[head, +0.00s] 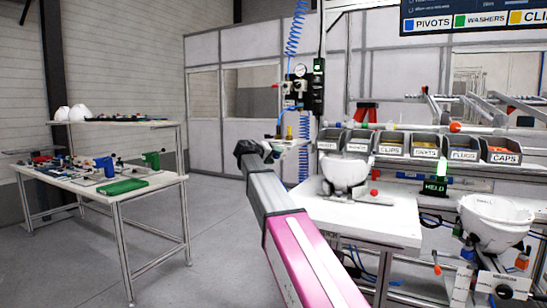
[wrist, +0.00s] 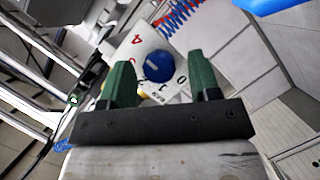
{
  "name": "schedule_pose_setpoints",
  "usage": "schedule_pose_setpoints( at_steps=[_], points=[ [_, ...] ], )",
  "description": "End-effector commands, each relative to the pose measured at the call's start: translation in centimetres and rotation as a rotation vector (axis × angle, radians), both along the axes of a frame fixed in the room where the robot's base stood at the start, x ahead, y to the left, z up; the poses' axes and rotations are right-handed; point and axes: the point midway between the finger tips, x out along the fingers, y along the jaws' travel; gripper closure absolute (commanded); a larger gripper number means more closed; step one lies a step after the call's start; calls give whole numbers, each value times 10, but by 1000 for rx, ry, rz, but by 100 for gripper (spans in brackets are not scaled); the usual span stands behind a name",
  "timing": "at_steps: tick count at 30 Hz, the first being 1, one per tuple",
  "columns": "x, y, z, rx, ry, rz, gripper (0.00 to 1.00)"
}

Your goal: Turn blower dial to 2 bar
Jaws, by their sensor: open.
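The blower dial is a round blue knob (wrist: 155,66) with a pale line across it, on a white plate (wrist: 134,45) with printed numbers. A red 4 shows at its upper left and a 0 at its right; lower marks are partly hidden. Which number the line points to, I cannot tell. My gripper (wrist: 159,62) has two green fingers spread wide, one on each side of the knob in the picture. Gaps show between knob and fingers; the depth between them is unclear. In the head view my gripper (head: 255,149) is dark and small, and I cannot make out the dial.
A white workbench (head: 375,226) with a helmet shell (head: 345,172) stands right of my arm. Labelled bins (head: 390,142) line its back. A side table (head: 90,189) with tools is at left. Blue coiled hose (head: 294,30) hangs behind my gripper. Open floor lies between the tables.

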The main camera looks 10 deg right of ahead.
Motion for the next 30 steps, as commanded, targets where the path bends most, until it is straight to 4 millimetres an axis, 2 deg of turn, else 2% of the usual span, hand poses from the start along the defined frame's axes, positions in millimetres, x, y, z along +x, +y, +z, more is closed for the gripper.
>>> schedule_pose_setpoints(
  at_steps=[5,6,10,20,30],
  points=[
    [0,0,0,0,0,0,43],
    [0,0,0,0,0,0,50],
    [0,0,0,0,0,0,92],
    [0,0,0,-18,14,0,93],
    [0,1,-2,-176,128,-1,93]
  ],
)
